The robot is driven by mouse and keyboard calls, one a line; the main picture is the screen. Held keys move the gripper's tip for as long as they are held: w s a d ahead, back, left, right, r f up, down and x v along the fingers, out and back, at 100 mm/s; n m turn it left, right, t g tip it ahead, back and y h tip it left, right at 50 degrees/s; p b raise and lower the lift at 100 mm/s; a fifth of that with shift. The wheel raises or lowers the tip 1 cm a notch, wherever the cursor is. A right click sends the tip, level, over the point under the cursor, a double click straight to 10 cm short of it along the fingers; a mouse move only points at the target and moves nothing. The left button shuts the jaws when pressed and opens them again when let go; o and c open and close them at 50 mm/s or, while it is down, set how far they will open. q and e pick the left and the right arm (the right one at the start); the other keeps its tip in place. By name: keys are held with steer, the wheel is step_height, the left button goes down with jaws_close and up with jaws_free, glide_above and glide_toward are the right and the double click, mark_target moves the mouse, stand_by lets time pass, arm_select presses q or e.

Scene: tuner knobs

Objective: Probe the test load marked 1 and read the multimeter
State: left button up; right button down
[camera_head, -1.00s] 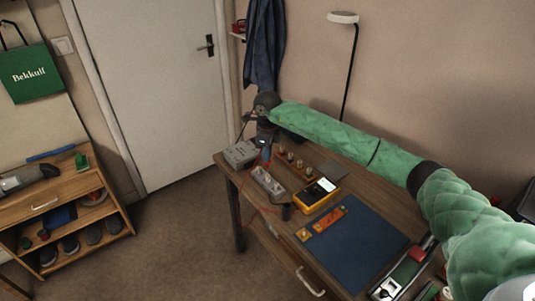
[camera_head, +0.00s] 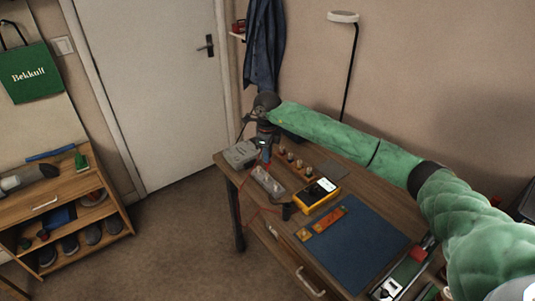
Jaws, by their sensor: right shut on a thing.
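The yellow multimeter (camera_head: 318,196) lies on the wooden table with its pale screen facing up. Several small upright cylinders (camera_head: 290,157), which look like the test loads, stand in a row behind it; their markings are too small to read. My right arm reaches over the table from the right. My right gripper (camera_head: 265,146) points down at the far left end, just left of that row, shut on a slim, dark probe-like thing (camera_head: 267,154). Its tip and any contact are too small to tell. The multimeter's reading is not legible. My left gripper is out of view.
A grey box (camera_head: 240,154) and a lighter terminal box (camera_head: 267,182) sit at the table's left end, with a red lead (camera_head: 250,216) hanging nearby. A blue mat (camera_head: 358,247) covers the front right. A floor lamp (camera_head: 349,70) stands behind the table.

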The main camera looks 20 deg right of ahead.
steer(key=shift+f+b, duration=0.1)
steer(key=shift+b, duration=0.6)
stand_by(1.3)
steer(key=shift+r+p, duration=0.5)
steer(key=shift+r, duration=2.05)
